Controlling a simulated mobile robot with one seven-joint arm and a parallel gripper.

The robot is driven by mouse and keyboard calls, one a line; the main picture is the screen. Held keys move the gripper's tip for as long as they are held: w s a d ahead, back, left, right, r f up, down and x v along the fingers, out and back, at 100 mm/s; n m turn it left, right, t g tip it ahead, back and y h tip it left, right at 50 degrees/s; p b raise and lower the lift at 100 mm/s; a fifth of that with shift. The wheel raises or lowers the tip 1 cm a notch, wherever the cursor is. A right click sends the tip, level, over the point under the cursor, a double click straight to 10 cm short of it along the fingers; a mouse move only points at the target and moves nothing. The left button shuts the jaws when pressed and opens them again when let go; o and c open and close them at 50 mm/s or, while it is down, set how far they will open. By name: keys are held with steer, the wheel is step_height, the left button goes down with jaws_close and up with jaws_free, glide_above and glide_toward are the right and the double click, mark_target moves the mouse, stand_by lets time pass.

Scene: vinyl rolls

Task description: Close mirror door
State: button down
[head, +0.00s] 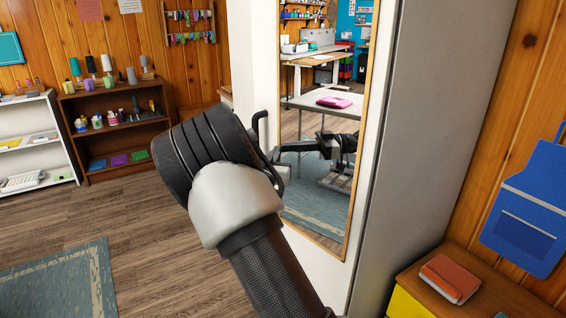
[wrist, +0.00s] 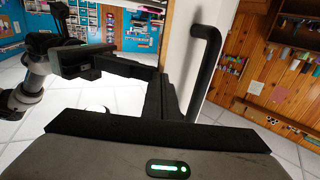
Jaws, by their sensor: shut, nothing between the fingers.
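The mirror door (head: 330,205) is on a tall cabinet, with a white border and a wood-framed mirror that reflects the room and my arm. Its black bar handle (head: 258,128) is on the left side; it also shows in the wrist view (wrist: 205,62). My gripper (wrist: 168,80) is shut and empty. Its fingers are left of the handle and close to the mirror face; I cannot tell whether they touch it. In the head view my wrist mostly hides the gripper. I cannot tell whether a gap remains at the door's edge.
The cabinet's grey side (head: 440,110) stands right of the door. A wooden drawer unit (head: 515,300) with an orange book (head: 450,278) is at lower right. A brown shelf (head: 120,125) stands at the back left. The wooden floor (head: 145,225) and rug (head: 65,285) are clear at left.

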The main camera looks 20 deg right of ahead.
mark_target(283, 149)
steer(key=d, duration=0.1)
steer(key=w+d+b, duration=0.1)
steer(key=shift+w+d, duration=0.25)
steer(key=shift+d, duration=0.05)
steer(key=shift+w+d+b, duration=0.3)
steer(key=shift+d+b, duration=0.3)
steer(key=shift+d, duration=0.1)
steer(key=shift+w+d+b, duration=0.3)
steer(key=shift+d+b, duration=0.25)
steer(key=shift+d, duration=0.15)
steer(key=shift+s+a, duration=0.1)
steer(key=shift+v, duration=2.95)
